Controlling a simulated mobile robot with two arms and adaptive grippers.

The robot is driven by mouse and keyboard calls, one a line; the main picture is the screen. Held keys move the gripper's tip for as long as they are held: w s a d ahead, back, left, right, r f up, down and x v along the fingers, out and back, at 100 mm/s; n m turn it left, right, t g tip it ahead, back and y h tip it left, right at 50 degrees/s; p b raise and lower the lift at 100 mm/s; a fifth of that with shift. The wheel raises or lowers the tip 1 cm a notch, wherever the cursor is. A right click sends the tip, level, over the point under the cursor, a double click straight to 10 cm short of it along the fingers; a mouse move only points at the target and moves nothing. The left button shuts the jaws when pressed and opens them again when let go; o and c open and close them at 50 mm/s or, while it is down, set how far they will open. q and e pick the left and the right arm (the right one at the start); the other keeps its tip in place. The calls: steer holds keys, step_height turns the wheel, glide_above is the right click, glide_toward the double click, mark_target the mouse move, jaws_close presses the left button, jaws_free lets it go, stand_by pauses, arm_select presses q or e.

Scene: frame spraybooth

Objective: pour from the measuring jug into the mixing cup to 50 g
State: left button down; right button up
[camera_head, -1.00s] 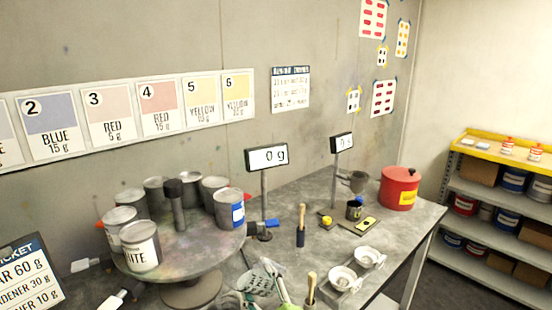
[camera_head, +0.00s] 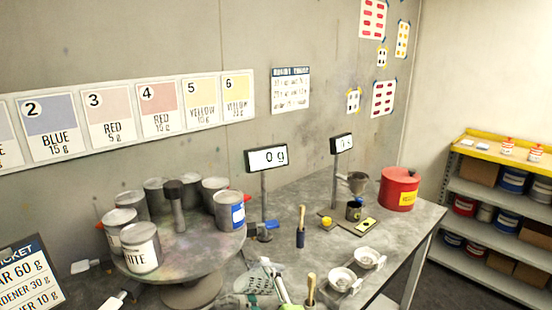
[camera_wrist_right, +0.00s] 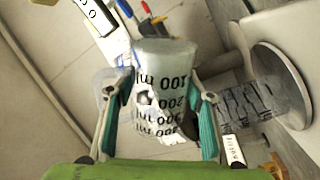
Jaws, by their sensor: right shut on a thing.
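My right gripper (camera_wrist_right: 158,110) is shut on the measuring jug (camera_wrist_right: 165,85), with one teal-padded finger on each side. The jug is pale and translucent with black ml markings, which read upside down in the right wrist view. In the head view the jug (camera_head: 258,280) is low in the middle, in front of the bench and partly hidden by my right gripper (camera_head: 266,284). A scale display (camera_head: 267,157) on a post reads 0 g. I cannot make out the mixing cup with certainty.
A round turntable (camera_head: 212,262) with several paint cans stands left of the jug.

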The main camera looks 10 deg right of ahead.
steer(key=shift+r, duration=0.1)
stand_by(0.5)
steer(key=shift+r+n, duration=0.2)
steer(key=shift+n, duration=0.8)
steer(key=shift+r+n+p, duration=0.1)
steer(key=shift+n+p, duration=0.2)
steer(key=shift+a+r+n+y, duration=0.1)
steer(key=shift+r+n+y, duration=0.1)
steer(key=shift+n+y, duration=0.25)
stand_by(3.4)
steer(key=shift+f, duration=0.1)
stand_by(1.0)
